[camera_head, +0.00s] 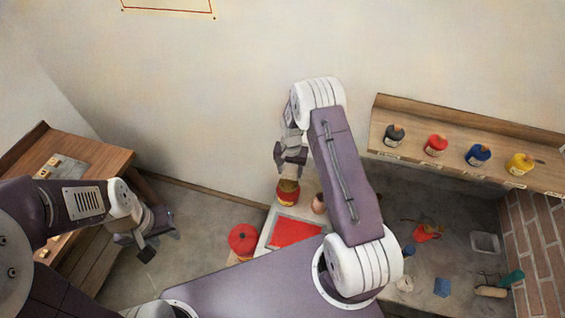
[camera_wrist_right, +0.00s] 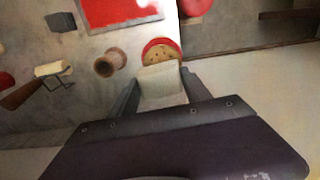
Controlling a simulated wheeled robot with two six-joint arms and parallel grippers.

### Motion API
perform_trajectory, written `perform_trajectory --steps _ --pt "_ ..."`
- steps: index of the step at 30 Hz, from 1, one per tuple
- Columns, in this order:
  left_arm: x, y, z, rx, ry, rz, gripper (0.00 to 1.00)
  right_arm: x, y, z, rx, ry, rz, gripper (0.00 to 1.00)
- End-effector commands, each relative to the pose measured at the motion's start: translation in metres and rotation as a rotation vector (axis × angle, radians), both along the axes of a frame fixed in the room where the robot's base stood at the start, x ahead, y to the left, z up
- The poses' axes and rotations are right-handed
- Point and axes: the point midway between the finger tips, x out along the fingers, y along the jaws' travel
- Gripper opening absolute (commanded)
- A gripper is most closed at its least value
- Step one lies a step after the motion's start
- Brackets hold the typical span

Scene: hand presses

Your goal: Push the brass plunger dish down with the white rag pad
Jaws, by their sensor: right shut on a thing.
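The plunger can (camera_head: 288,192), red with a yellow band, stands at the back end of the pale bench. In the right wrist view its brass dish (camera_wrist_right: 160,52) shows a tan face with small dark holes inside a red rim. My right gripper (camera_head: 290,158) is above the can. It is shut on the white rag pad (camera_wrist_right: 161,86), which covers the dish's near edge in the wrist view. I cannot tell whether pad and dish touch. My left gripper (camera_head: 150,246) hangs over the floor at left, far from the can, its jaws unclear.
A red sheet (camera_head: 297,233) lies on the bench, with a small brown pot (camera_head: 319,204) beside the can. A red round object (camera_head: 242,239) is to the left. Ink bottles (camera_head: 436,145) line the wall shelf. A wooden table (camera_head: 100,152) stands at left.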

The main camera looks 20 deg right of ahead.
Motion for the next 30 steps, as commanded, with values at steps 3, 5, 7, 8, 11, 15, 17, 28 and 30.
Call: perform_trajectory --steps 3,5,7,8,11,15,17,28,30 --pt "0.0 0.0 -0.003 0.0 0.0 0.0 0.36 0.0 0.0 -0.003 0.0 0.0 0.0 0.23" --pt "0.0 0.0 -0.005 0.0 0.0 0.0 0.36 0.0 0.0 -0.005 0.0 0.0 0.001 0.23" --pt "0.0 0.0 -0.009 0.0 0.0 0.0 0.36 0.0 0.0 -0.01 0.0 0.0 0.001 0.23" --pt "0.0 0.0 -0.01 0.0 0.0 0.0 0.36 0.0 0.0 -0.013 0.0 0.0 0.001 0.23" --pt "0.0 0.0 -0.018 0.0 0.0 0.0 0.36 0.0 0.001 -0.024 0.0 0.0 0.001 0.23" --pt "0.0 0.0 -0.031 0.0 0.0 0.0 0.36 0.0 0.001 -0.043 0.0 0.0 0.001 0.23" --pt "0.0 0.0 -0.036 0.0 0.0 0.0 0.36 0.001 0.001 -0.05 0.0 0.0 0.001 0.23" --pt "0.0 0.0 -0.041 0.0 0.0 0.0 0.36 0.001 0.001 -0.061 0.0 0.0 0.001 0.23" --pt "0.0 0.0 -0.041 0.0 0.0 0.0 0.36 0.001 0.001 -0.061 0.0 0.0 0.002 0.23"
